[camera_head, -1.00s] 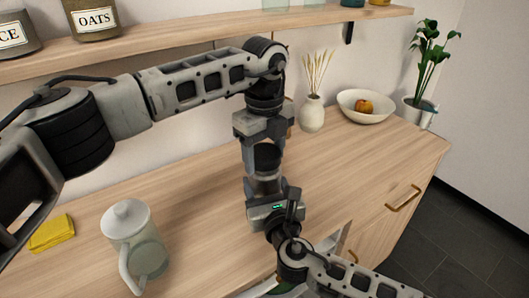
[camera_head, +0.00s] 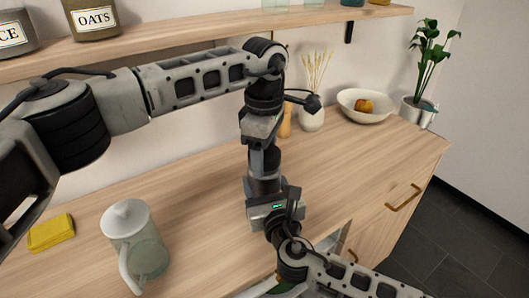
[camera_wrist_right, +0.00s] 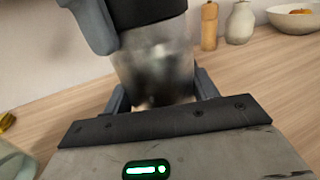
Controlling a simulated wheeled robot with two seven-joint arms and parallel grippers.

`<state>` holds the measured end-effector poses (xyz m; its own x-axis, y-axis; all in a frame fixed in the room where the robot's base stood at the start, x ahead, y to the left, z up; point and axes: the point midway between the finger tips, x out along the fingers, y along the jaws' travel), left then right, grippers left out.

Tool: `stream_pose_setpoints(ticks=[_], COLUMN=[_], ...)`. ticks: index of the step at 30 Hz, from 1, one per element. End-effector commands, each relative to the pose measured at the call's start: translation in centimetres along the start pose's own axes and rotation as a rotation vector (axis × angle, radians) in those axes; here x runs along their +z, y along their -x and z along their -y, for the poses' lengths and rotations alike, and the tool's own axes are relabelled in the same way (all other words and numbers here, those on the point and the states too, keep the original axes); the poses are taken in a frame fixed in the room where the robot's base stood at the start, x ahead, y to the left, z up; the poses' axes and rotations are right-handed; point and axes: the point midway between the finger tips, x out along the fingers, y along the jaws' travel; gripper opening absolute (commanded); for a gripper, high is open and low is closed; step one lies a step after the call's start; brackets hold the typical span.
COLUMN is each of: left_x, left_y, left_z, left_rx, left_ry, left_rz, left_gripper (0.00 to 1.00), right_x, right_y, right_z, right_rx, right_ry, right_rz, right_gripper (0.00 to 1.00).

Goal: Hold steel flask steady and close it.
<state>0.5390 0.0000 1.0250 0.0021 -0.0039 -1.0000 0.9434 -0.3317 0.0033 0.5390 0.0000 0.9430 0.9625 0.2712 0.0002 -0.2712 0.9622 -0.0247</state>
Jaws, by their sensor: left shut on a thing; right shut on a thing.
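The steel flask (camera_head: 264,185) stands upright in the middle of the worktop. Its shiny body also shows in the right wrist view (camera_wrist_right: 155,75). My right gripper (camera_wrist_right: 160,98) is shut around the flask's lower body, one finger on each side. In the head view my right gripper (camera_head: 268,203) hides the flask's base. A dark lid (camera_head: 266,160) is at the flask's top, in line with it. My left gripper (camera_head: 262,147) points down from above and is shut on the lid. Whether the lid is fully seated cannot be told.
A lidded jug (camera_head: 145,255) and a yellow sponge (camera_head: 50,232) are at the left. A white vase (camera_head: 312,115), a wooden mill (camera_wrist_right: 209,27) and a fruit bowl (camera_head: 366,108) stand at the back. A shelf (camera_head: 180,40) runs above. The worktop right of the flask is clear.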

Motion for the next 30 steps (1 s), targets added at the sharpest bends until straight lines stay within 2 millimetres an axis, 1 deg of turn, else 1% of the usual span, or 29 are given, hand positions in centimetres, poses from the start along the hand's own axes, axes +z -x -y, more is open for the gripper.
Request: stream_pose_setpoints(ticks=[1, 9, 12, 14, 18, 19, 20, 21, 30], left_x=[0.07, 0.06, 0.05, 0.05, 0.05, 0.05, 0.04, 0.04, 0.01], left_y=[0.01, -0.04, -0.05, -0.05, -0.05, -0.05, -0.05, -0.05, 0.04], left_z=[0.06, 0.05, 0.05, 0.04, 0.04, 0.04, 0.04, 0.04, 0.00], left_rx=[-0.002, -0.003, -0.003, -0.003, -0.003, -0.003, -0.003, -0.003, -0.001], left_ry=[-0.121, -0.816, -1.028, -1.123, -1.121, -1.121, -1.121, -1.120, -1.117], left_rz=[0.001, 0.001, 0.002, 0.002, 0.002, 0.002, 0.002, 0.001, 0.000], left_gripper=[0.33, 0.33, 0.33, 0.33, 0.33, 0.63, 0.71, 0.82, 0.82], right_x=[-0.19, -0.20, -0.20, -0.20, -0.20, -0.20, -0.20, -0.20, -0.19], right_y=[0.00, -0.01, -0.01, -0.01, -0.01, -0.01, -0.01, -0.01, 0.01], right_z=[0.12, 0.13, 0.14, 0.14, 0.14, 0.14, 0.14, 0.14, 0.12], right_rx=[-0.002, -0.003, -0.003, -0.003, -0.003, -0.003, -0.003, -0.003, -0.003], right_ry=[0.001, 0.001, 0.001, 0.001, 0.001, 0.001, 0.001, 0.001, 0.002], right_rz=[-0.004, -0.004, -0.004, -0.004, -0.004, -0.004, -0.004, -0.004, -0.004], right_gripper=[0.00, 0.00, 0.00, 0.00, 0.00, 0.00, 0.00, 0.00, 0.00])
